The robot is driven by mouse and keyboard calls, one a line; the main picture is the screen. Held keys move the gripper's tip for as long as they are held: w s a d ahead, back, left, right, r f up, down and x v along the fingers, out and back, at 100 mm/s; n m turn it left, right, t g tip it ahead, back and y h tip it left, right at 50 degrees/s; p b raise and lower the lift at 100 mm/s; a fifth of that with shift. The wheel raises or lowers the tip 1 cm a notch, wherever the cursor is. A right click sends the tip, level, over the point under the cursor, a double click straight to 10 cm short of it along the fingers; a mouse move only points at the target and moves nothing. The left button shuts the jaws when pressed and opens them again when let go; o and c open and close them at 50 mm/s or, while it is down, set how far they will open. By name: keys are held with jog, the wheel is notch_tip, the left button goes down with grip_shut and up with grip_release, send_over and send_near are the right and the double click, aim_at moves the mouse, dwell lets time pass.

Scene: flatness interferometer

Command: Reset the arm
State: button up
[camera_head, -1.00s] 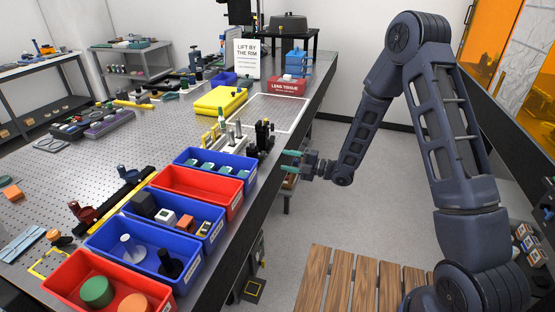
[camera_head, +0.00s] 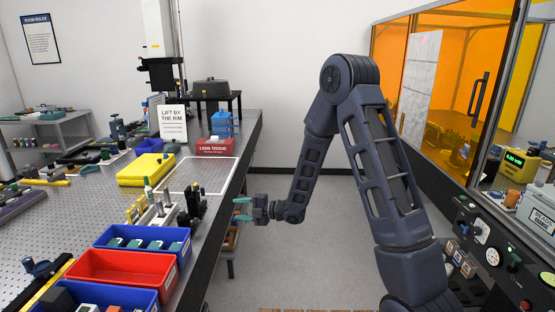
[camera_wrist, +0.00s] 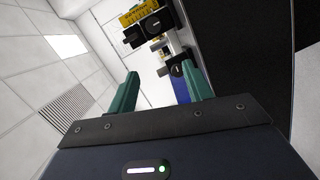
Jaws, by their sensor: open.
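My gripper (camera_head: 243,209) is at the end of my bent arm, beside the right edge of the perforated table (camera_head: 82,213). Its teal fingers point left toward the table's side. In the wrist view my gripper (camera_wrist: 160,92) has its two fingers spread apart with nothing between them. Beyond the fingers there, a tilted view shows dark devices, a yellow label and ceiling panels.
Blue and red bins (camera_head: 122,268) line the table's near edge. Black posts (camera_head: 193,202) stand at the edge near my gripper. A red lens tissue box (camera_head: 216,147) sits farther back. The orange-windowed enclosure (camera_head: 440,85) stands at right. Grey floor (camera_head: 290,262) is open between.

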jog(key=w+d+r+m+t+h, duration=0.3)
jog(key=w+d+r+m+h, duration=0.25)
jog(key=d, duration=0.55)
jog(key=w+d+r+m+t+h, duration=0.35)
jog(key=d+r+m, duration=0.25)
jog(key=d+r, duration=0.3)
jog(key=s+d+r+m+h, duration=0.3)
jog(key=s+d+m, duration=0.1)
jog(key=d, duration=0.4)
jog(key=s+d+r+m+h, duration=0.3)
jog(key=s+d+m, duration=0.1)
jog(key=d, duration=0.4)
jog(key=s+d+r+m+g, duration=0.1)
jog(key=s+d+m, duration=0.2)
jog(key=s, duration=0.5)
jog(key=s+d+r+m+g, duration=0.1)
jog(key=s+d+m+g, duration=0.1)
jog(key=s, duration=0.6)
jog(key=s+d+m+g+h, duration=0.1)
jog(key=s+d+m+g, duration=0.1)
jog(key=s+d+m, duration=0.2)
jog(key=s+m, duration=0.2)
jog(key=s, duration=0.2)
jog(key=shift+d+r+m, duration=0.2)
jog(key=shift+r+m, duration=0.15)
jog(key=shift+r, duration=0.05)
